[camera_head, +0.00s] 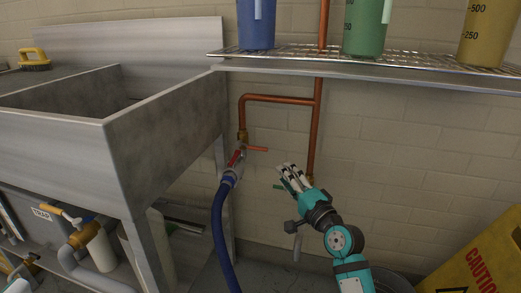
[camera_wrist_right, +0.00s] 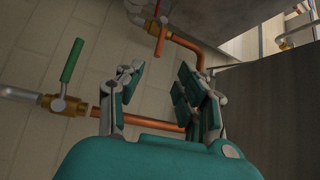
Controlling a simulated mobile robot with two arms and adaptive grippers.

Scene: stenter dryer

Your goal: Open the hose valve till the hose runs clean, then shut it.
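The hose valve (camera_head: 240,150) sits on the copper pipe's end beside the sink. Its red lever (camera_head: 257,149) points right, across the line of the hose. The blue hose (camera_head: 220,225) hangs from the valve; its outlet and any water are not visible. My right gripper (camera_head: 291,178) is right of and below the lever, apart from it. In the right wrist view my right gripper (camera_wrist_right: 160,88) has its fingers spread, with nothing held. A red lever (camera_wrist_right: 162,32) shows beyond the fingers. My left gripper is not in view.
A second valve with a green handle (camera_wrist_right: 72,60) is close to my right gripper. A copper pipe (camera_head: 317,125) runs down the wall. The steel sink (camera_head: 165,115) stands left. A wire shelf (camera_head: 300,59) with jugs is above. A yellow caution sign (camera_head: 480,262) is at lower right.

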